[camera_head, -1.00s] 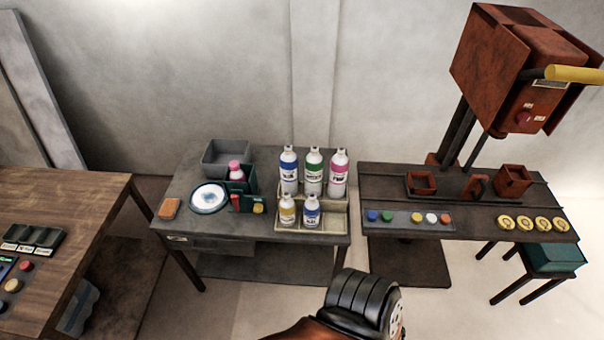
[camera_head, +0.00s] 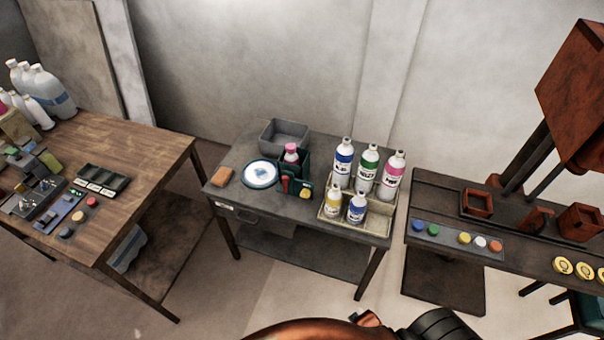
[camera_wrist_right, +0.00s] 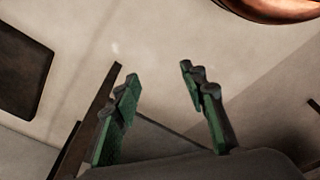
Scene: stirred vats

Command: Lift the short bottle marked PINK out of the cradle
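A short bottle with a pink cap (camera_head: 291,153) stands in a dark green cradle (camera_head: 305,166) on the middle table in the head view. The cradle hides most of the bottle, and its marking cannot be read. My right gripper (camera_wrist_right: 160,82) shows in the right wrist view with its two green fingers spread apart and nothing between them. It is over floor, away from the cradle. Part of my arm shows at the bottom edge of the head view. My left gripper is not in view.
A wooden table (camera_head: 120,150) stands left; a dark bench (camera_head: 440,199) stands right. Open floor lies in front.

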